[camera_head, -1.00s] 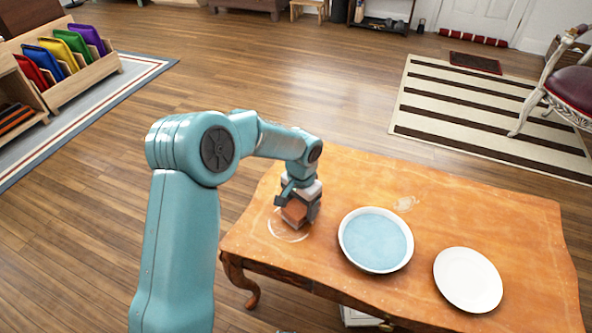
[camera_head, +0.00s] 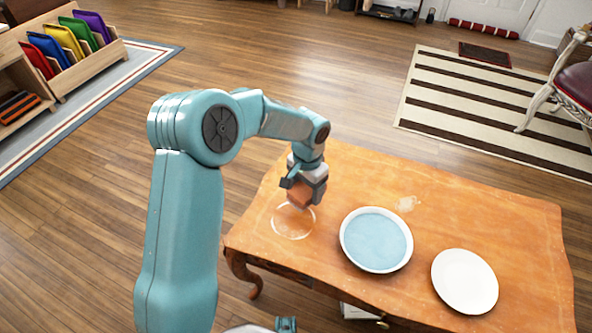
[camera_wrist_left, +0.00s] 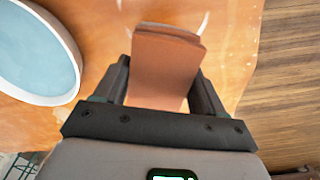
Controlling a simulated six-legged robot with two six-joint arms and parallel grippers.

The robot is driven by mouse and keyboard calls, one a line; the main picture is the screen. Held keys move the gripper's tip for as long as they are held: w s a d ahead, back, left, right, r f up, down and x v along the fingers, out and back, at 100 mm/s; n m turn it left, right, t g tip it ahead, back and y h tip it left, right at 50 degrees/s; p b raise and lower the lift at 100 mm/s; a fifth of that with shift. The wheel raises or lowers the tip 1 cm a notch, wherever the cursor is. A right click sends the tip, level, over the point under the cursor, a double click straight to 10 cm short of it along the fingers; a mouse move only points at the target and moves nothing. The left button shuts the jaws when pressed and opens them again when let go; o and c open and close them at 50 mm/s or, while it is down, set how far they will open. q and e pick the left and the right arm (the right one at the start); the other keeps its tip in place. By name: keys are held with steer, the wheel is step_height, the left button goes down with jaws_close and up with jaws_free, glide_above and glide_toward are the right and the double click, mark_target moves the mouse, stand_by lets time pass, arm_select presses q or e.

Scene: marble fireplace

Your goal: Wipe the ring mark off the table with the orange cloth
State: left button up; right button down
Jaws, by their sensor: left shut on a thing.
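The white ring mark (camera_head: 281,233) shows as a thin, complete-looking loop on the left part of the wooden table (camera_head: 480,210). My left gripper (camera_head: 302,190) is shut on the folded orange cloth (camera_head: 299,197), at the far edge of the ring. In the left wrist view the cloth (camera_wrist_left: 165,65) stands out between the two dark fingers (camera_wrist_left: 163,88). White arcs of the ring mark (camera_wrist_left: 203,22) show beside it. I cannot tell whether the cloth touches the table. My right gripper is not in view.
A pale smudge (camera_head: 408,203) lies on the tabletop behind the bowl. The table's far right part is clear.

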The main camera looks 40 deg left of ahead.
arm_select(q)
steer(key=shift+w+r+p, duration=0.1)
steer(key=shift+r+p, duration=0.95)
steer(key=shift+r, duration=0.55)
